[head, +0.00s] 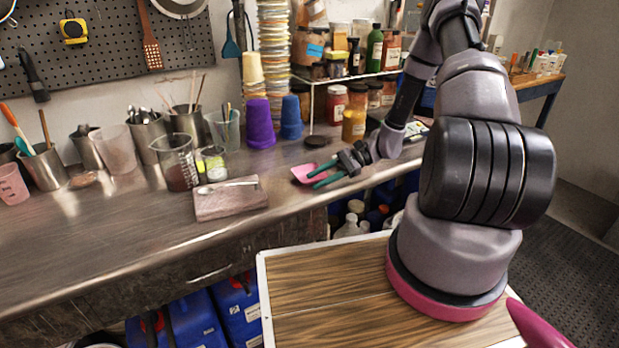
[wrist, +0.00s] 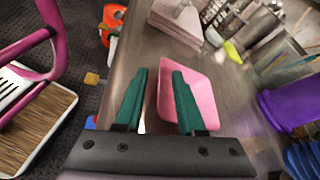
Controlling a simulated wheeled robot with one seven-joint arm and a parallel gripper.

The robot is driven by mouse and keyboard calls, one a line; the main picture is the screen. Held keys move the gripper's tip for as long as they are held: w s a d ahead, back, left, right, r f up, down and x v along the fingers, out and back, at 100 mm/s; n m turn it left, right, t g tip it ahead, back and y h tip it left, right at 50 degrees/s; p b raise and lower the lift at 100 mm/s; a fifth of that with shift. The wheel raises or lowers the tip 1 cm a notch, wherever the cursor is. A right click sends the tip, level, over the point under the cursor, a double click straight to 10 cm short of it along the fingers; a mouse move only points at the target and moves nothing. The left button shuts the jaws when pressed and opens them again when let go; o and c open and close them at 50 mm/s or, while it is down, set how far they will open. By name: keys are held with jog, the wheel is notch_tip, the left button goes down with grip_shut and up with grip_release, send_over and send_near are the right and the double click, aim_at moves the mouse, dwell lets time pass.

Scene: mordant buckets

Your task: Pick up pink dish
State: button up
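The pink dish (head: 303,173) is a small shallow square dish on the metal counter, near its front edge. In the wrist view the pink dish (wrist: 205,88) lies beneath and between my fingers, mostly toward the right one. My gripper (head: 316,175) has two green fingers, spread apart, at the dish's right side in the head view. In the wrist view my gripper (wrist: 162,75) is open, with its right finger over the dish and its left finger over the counter edge. Nothing shows held. Whether the fingers touch the dish cannot be told.
A stone block (head: 230,200) with a spoon on it lies left of the dish. A beaker (head: 176,163), purple cups (head: 258,125) and blue cups (head: 291,118) stand behind. A dark round lid (head: 315,141) lies behind the dish. The counter's left front is clear.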

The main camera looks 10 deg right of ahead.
jog(key=shift+c, duration=0.2)
grip_shut()
jog(key=shift+r, duration=0.1)
